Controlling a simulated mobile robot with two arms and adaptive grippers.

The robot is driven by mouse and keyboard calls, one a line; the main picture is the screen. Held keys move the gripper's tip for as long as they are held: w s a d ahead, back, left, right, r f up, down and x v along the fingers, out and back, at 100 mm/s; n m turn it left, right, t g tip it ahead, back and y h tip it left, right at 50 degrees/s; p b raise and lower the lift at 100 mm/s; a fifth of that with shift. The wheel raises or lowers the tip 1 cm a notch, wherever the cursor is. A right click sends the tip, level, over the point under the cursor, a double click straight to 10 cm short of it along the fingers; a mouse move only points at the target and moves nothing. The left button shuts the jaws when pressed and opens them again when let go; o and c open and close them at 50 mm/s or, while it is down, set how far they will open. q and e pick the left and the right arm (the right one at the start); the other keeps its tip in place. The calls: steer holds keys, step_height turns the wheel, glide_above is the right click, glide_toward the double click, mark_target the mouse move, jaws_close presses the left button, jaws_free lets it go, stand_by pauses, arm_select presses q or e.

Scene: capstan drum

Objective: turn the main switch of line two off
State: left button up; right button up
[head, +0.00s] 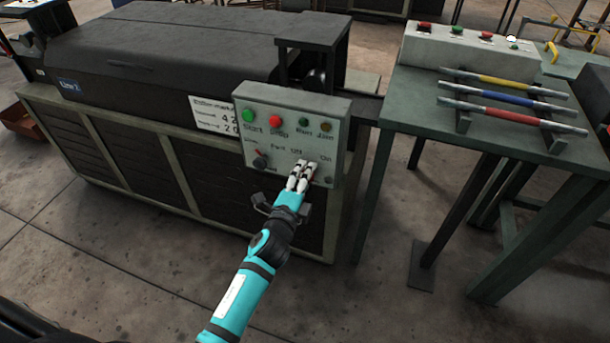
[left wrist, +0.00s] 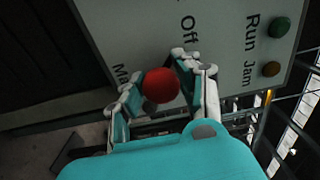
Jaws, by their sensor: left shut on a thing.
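The grey control box (head: 345,112) stands on the front of the dark machine, whose blue plate (head: 69,86) seems to read "Line 2". My left gripper (head: 302,174) is at the lower right of the box's face, near the "Off" and "On" lettering. In the left wrist view its fingers (left wrist: 160,90) are shut around a red round knob (left wrist: 160,84), below the word "Off" and beside lettering that starts "Ma". In the head view the gripper hides this switch, so its setting cannot be told. My right gripper is out of view.
The box also carries a green start button (head: 249,116), a red stop button (head: 275,121), Run and Jam lamps, and a dark knob (head: 260,162) at lower left. To the right, a green table (head: 412,91) bears coloured bars and another button box (head: 470,45).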

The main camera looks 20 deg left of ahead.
arm_select(q)
steer(key=o, duration=1.2)
steer(key=shift+c, duration=0.2)
steer(key=s, duration=1.2)
steer(key=shift+a, duration=0.2)
